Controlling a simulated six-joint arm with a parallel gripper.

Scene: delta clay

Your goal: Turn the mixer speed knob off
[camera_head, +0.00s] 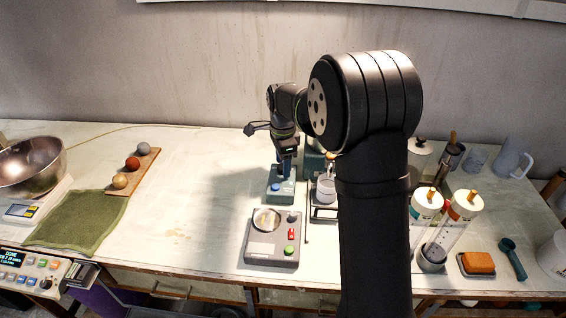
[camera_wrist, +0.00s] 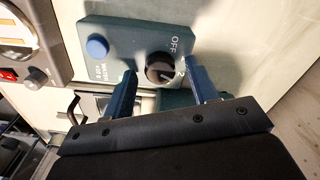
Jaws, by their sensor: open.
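The mixer's teal control panel (camera_wrist: 125,36) has a blue button (camera_wrist: 97,47) and a round black speed knob (camera_wrist: 158,68) with "OFF" printed beside it. A light mark on the knob seems to face right, toward a digit, away from "OFF"; the exact setting is hard to read. My gripper (camera_wrist: 162,72) is open, with one blue finger on each side of the knob; I cannot tell whether they touch it. In the head view the teal mixer base (camera_head: 273,197) sits mid-table, with my gripper (camera_head: 284,166) above it, hiding the knob.
A grey device (camera_head: 262,251) with a round plate and coloured buttons stands in front of the mixer. A small cup (camera_head: 326,189) on a stand is close on the right.

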